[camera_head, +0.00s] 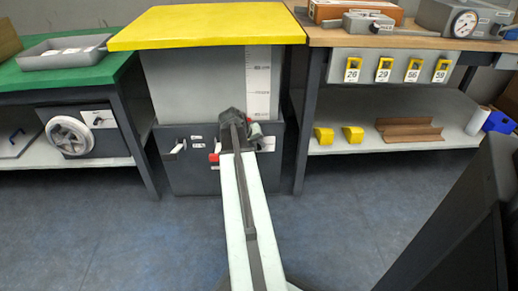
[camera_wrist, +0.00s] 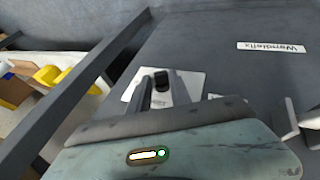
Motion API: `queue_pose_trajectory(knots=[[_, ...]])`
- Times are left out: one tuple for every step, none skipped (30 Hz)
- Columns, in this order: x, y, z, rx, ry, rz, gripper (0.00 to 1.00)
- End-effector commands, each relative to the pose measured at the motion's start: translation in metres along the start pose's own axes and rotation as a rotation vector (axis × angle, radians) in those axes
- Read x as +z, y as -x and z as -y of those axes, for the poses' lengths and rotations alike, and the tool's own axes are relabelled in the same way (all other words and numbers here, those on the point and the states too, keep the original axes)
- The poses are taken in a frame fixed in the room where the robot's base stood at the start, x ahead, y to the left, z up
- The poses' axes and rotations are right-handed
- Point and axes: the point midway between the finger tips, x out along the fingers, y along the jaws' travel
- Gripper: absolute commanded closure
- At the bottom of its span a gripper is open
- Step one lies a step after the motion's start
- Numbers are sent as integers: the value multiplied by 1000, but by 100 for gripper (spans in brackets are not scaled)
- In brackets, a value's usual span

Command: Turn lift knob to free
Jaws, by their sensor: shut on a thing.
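The lift knob (camera_wrist: 162,82) shows in the wrist view as a small black knob on a pale plate (camera_wrist: 196,83) on the dark panel. My gripper (camera_wrist: 160,76) has one finger on each side of it and is shut on it. In the head view my gripper (camera_head: 242,128) reaches the dark base panel (camera_head: 188,180) of the yellow-topped lift table (camera_head: 210,25). There my gripper and arm hide most of the knob, and I cannot read its setting.
A light lever handle (camera_head: 179,146) and a red part (camera_head: 214,157) are left of my gripper on the panel. A green bench (camera_head: 70,85) stands left and a wooden-topped bench (camera_head: 340,38) right. Blue floor (camera_head: 330,215) is clear in front.

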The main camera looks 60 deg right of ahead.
Motion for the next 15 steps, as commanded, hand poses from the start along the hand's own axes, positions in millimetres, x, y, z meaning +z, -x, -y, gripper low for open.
queue_pose_trajectory(knots=[[2, -5, 5, 34, 17, 1, 100], [2, -5, 5, 56, 26, 0, 100], [2, -5, 6, 84, 37, 0, 100], [2, -5, 7, 105, 45, 0, 100], [2, -5, 7, 124, 52, 1, 100], [2, -6, 8, 148, 62, 0, 100], [2, -5, 8, 165, 70, 0, 100], [2, -5, 9, 182, 77, 1, 100], [2, -5, 9, 202, 85, 1, 100], [2, -5, 9, 216, 90, 1, 100], [2, -5, 9, 229, 95, 1, 100], [2, -5, 9, 245, 102, 1, 100], [2, -4, 10, 255, 106, 1, 100], [2, -4, 10, 265, 110, 1, 100], [2, -4, 10, 276, 115, 2, 100]])
